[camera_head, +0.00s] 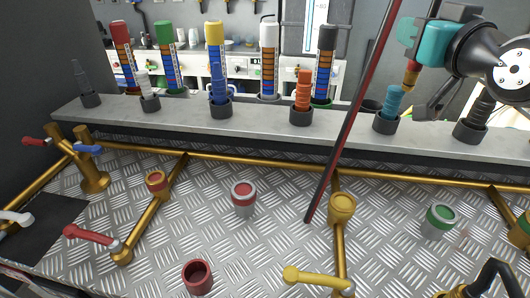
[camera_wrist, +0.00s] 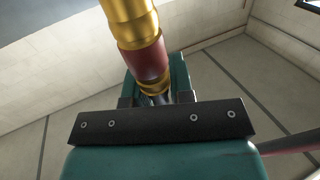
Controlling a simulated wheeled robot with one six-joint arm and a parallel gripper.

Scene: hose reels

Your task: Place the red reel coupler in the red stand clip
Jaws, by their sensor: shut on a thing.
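My gripper (camera_head: 422,52), teal and black, is at the upper right of the head view, above the grey ledge. It is shut on a gold coupler with a red band (camera_head: 411,74), which hangs down just above a blue ribbed piece in a black holder. In the wrist view the red-banded coupler (camera_wrist: 146,58) extends up and away from the jaws. I cannot tell for sure which thing is the red stand clip. Candidates are a grey post with a red ring (camera_head: 243,196), a gold fitting with a red band (camera_head: 156,184) and an open dark red cup (camera_head: 198,277).
The grey ledge (camera_head: 265,116) carries several black holders with ribbed pieces. A long dark red pole (camera_head: 350,125) slants across the middle. Gold pipes with yellow (camera_head: 315,279) and red (camera_head: 90,236) lever handles lie over the metal floor plate. A green-ringed post (camera_head: 438,221) stands at right.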

